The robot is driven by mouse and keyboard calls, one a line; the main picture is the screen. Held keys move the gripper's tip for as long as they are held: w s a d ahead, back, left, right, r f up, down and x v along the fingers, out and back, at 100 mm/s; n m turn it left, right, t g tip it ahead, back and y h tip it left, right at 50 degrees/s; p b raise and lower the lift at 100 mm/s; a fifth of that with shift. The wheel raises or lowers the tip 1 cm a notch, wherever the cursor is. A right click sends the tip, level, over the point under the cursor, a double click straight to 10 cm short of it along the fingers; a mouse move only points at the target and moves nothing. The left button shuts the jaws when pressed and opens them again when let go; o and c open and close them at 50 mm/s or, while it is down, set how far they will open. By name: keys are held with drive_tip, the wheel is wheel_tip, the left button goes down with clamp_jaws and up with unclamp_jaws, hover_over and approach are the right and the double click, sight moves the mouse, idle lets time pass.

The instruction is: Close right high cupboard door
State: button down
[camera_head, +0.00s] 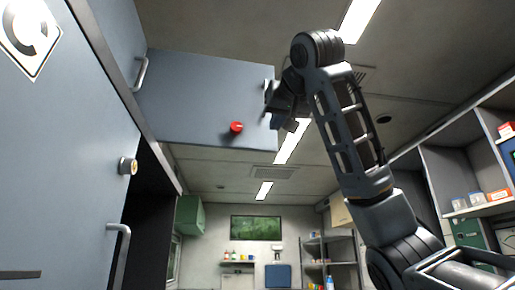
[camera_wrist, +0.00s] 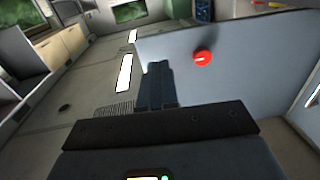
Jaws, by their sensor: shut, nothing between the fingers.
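The high cupboard door (camera_head: 200,95), a blue-grey panel, stands swung open across the upper left of the head view. A round red knob (camera_head: 236,127) sits on its face near the lower edge. In the wrist view the door (camera_wrist: 235,75) spreads to the right, with the red knob (camera_wrist: 202,57) in its upper part. My gripper (camera_head: 290,123) is at the door's right-hand free edge. Its fingers (camera_wrist: 157,85) are together and empty, beside the door's edge in the wrist view. I cannot tell whether they touch the panel.
A tall closed cabinet door (camera_head: 65,170) with a round knob (camera_head: 128,166) fills the left side. Open shelves (camera_head: 460,170) with small boxes line the right wall. The ceiling (camera_head: 420,60) is above my arm. A dark opening lies below the open door's left part.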

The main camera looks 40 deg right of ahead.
sight(262, 144)
drive_tip(key=shift+h, duration=0.3)
drive_tip(key=x, duration=0.4)
drive_tip(key=p+x, duration=0.1)
drive_tip(key=x, duration=0.3)
drive_tip(key=r+p+x, duration=0.1)
drive_tip(key=x, duration=0.3)
drive_tip(key=shift+w+d+r, duration=0.1)
drive_tip(key=shift+w+d, duration=0.05)
drive_tip(key=shift+w, duration=0.05)
drive_tip(key=shift+w+d+p, duration=0.1)
drive_tip(key=shift+p, duration=0.25)
